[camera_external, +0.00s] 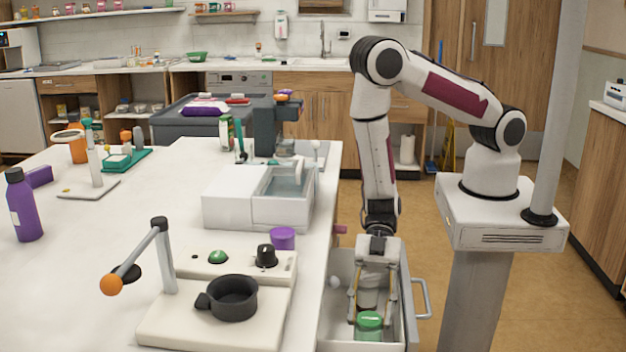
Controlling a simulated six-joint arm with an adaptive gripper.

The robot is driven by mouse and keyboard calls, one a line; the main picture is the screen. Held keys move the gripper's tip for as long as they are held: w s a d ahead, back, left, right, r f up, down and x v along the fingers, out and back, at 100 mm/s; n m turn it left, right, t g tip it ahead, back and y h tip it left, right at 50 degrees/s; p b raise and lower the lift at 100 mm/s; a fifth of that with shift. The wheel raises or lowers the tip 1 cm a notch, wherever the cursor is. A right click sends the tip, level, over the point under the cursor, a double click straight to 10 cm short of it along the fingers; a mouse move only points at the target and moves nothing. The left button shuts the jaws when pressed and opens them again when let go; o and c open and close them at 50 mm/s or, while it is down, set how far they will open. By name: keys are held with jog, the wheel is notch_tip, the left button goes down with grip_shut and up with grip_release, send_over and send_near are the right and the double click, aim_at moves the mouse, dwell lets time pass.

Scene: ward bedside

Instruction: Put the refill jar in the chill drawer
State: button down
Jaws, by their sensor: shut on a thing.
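An open pale grey drawer (405,312), which I take as the chill drawer, sticks out from the right side of the white table, its handle on the right. My gripper (369,316) points straight down inside the drawer's outline. It is shut on a green jar (369,327), which I take as the refill jar. The jar looks upright between the two fingertips. I cannot tell whether it touches the drawer floor. The fingers and palm partly hide the drawer's inside.
A purple jar (283,238) stands near the table edge, left of the drawer. A station with a black pot (233,298) and an orange-tipped lever (111,284) is at the front. A white box (228,212) with a clear-lidded part stands behind. A small whitish round thing (334,281) shows in the drawer.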

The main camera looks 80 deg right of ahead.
jog(key=shift+f, duration=0.1)
jog(key=c, duration=1.5)
grip_release()
jog(key=shift+d+r, duration=0.35)
jog(key=shift+d, duration=0.05)
jog(key=shift+v, duration=5.55)
jog(key=shift+a, duration=0.1)
